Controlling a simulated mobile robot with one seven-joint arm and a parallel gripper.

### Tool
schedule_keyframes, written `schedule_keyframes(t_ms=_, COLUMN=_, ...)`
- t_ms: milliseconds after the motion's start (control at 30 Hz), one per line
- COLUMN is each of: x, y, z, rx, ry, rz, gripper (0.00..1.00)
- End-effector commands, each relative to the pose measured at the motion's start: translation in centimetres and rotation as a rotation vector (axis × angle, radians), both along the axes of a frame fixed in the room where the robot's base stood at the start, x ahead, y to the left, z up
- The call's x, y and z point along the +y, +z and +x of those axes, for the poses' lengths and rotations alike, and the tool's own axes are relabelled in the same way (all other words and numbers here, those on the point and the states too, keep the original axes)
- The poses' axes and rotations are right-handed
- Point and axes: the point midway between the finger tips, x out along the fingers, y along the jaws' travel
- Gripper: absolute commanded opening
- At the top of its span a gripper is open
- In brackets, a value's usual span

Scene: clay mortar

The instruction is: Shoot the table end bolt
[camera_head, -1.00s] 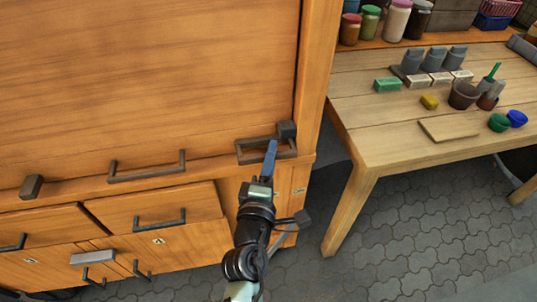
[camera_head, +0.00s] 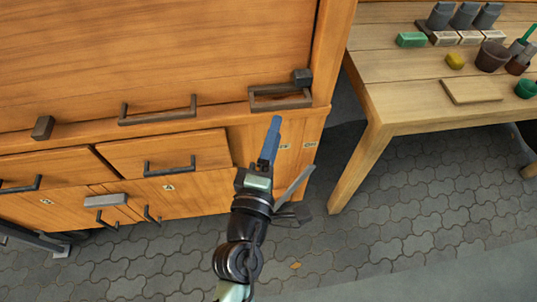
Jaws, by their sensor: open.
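At the right end of the cabinet's front ledge, the end beside the work table (camera_head: 420,75), is a dark rectangular metal loop (camera_head: 281,106) with a dark square block (camera_head: 302,77) at its upper right corner. I take these to be the table end bolt; whether it is shot I cannot tell.
A bar handle (camera_head: 158,117) sits on the large wooden panel (camera_head: 150,50), with another dark block (camera_head: 42,128) farther left. Drawers with handles (camera_head: 170,170) lie below. The table holds pots, blocks and a board (camera_head: 475,91). Paved floor (camera_head: 400,200) is clear between.

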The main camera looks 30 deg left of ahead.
Motion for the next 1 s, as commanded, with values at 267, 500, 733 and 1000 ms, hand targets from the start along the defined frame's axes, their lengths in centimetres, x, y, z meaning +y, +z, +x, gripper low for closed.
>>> schedule_keyframes(t_ms=267, x=-0.8, y=-0.2, z=-3.7, rx=0.001, ry=-0.001, rz=0.000, gripper=0.52)
schedule_keyframes(t_ms=500, x=-0.9, y=0.0, z=-4.6, rx=-0.001, ry=-0.001, rz=0.000, gripper=0.52)
schedule_keyframes(t_ms=733, x=-0.9, y=0.0, z=-4.5, rx=-0.001, ry=-0.001, rz=0.000, gripper=0.52)
schedule_keyframes(t_ms=1000, x=-0.9, y=0.0, z=-4.5, rx=-0.001, ry=-0.001, rz=0.000, gripper=0.52)
